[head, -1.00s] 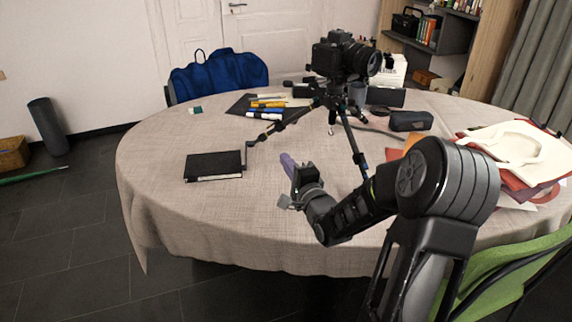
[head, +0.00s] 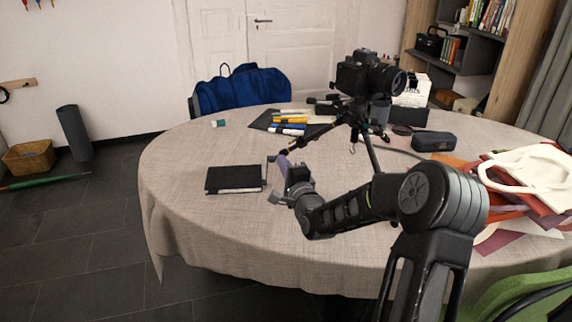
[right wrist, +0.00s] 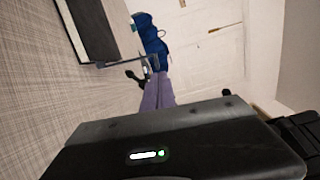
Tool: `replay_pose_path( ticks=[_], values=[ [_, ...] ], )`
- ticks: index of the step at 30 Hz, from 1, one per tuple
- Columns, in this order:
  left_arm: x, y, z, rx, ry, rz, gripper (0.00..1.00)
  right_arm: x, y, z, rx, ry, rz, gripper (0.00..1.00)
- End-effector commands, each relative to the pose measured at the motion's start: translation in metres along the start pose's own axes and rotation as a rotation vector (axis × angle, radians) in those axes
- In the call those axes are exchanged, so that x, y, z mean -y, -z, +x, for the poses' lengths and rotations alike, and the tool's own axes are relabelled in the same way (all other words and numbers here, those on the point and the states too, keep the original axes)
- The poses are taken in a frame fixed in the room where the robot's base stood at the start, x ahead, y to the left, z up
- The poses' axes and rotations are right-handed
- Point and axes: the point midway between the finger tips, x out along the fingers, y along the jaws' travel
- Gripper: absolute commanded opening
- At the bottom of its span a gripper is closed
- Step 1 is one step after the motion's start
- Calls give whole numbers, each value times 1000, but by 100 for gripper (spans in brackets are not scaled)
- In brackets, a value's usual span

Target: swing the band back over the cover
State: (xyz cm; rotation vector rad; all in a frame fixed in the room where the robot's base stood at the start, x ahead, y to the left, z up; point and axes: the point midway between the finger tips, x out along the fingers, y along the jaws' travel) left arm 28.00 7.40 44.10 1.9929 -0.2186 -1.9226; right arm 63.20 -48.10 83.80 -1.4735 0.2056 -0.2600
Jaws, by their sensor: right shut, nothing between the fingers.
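A black notebook (head: 234,178) lies closed on the cloth-covered table, with its light page edge toward me. In the right wrist view its cover (right wrist: 84,25) is at the top left. A thin dark band (head: 267,170) stands out from the notebook's right edge, beside the cover and not over it. In the right wrist view the band (right wrist: 122,61) reaches from the notebook toward my fingers. My left gripper is out of view.
A camera on a tripod (head: 366,77) stands behind my right arm. Several markers (head: 290,121) lie on a dark folder behind the notebook. A dark case (head: 433,141) and a white bag (head: 527,168) are at the right. The cloth (head: 200,222) left and front of the notebook is clear.

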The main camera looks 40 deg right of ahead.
Motion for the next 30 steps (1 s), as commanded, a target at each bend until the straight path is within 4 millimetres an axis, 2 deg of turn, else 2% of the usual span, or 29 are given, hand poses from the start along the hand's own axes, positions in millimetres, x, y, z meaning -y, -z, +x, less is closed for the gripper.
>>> replay_pose_path(
  ticks=[17,30],
  values=[
    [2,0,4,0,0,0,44,4,-7,2,1,-19,-85,0],
    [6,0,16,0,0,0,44,13,-34,8,3,-95,-396,0]
  ],
)
